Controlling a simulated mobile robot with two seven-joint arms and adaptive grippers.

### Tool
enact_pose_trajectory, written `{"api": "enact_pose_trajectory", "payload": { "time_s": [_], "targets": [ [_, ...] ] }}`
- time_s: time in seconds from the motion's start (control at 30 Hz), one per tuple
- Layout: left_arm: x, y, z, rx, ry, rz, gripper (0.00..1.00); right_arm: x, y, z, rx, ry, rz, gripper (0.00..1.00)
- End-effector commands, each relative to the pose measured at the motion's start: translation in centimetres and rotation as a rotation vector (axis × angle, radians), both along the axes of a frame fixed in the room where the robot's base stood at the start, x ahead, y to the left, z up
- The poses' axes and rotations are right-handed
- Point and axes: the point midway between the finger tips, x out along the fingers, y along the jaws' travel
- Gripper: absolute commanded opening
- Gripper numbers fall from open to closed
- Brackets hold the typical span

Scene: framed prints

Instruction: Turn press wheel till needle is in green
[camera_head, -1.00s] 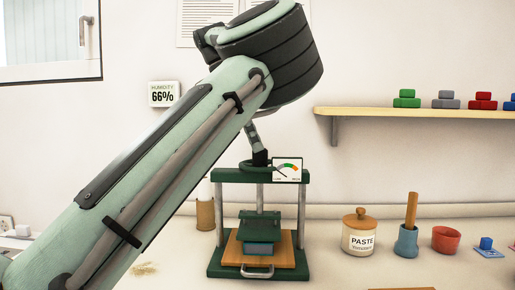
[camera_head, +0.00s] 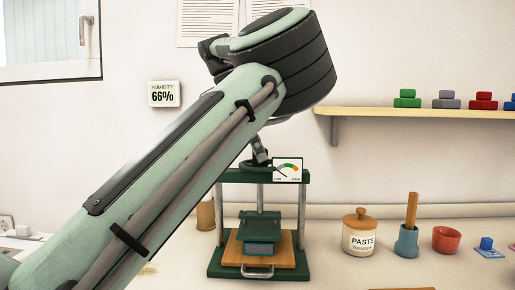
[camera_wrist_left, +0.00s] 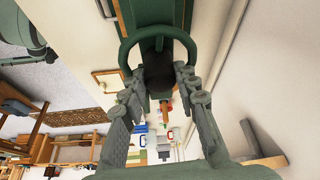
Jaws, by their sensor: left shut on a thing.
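The press (camera_head: 218,232) is a dark green frame on the table, with a green block over a wooden board. Its green wheel (camera_head: 250,166) sits on top and shows as a ring in the left wrist view (camera_wrist_left: 125,50). My right gripper is not in view.
A paste jar (camera_head: 361,233), a blue cup with a wooden handle (camera_head: 406,240) and a red bowl (camera_head: 446,240) stand right of the press. A wooden cylinder (camera_head: 205,215) stands left.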

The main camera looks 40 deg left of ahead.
Motion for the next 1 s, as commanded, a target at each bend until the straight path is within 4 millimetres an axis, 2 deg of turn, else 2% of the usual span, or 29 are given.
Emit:
{"api": "enact_pose_trajectory", "payload": {
  "time_s": [0.37, 1.0],
  "targets": [
    [0.06, 0.11, 0.01, 0.0, 0.0, -0.106, 0.01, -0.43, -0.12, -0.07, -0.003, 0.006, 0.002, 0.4],
    [0.43, 0.17, 0.19, -0.002, -0.008, -0.675, 0.01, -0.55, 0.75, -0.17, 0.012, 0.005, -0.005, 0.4]
  ]
}}
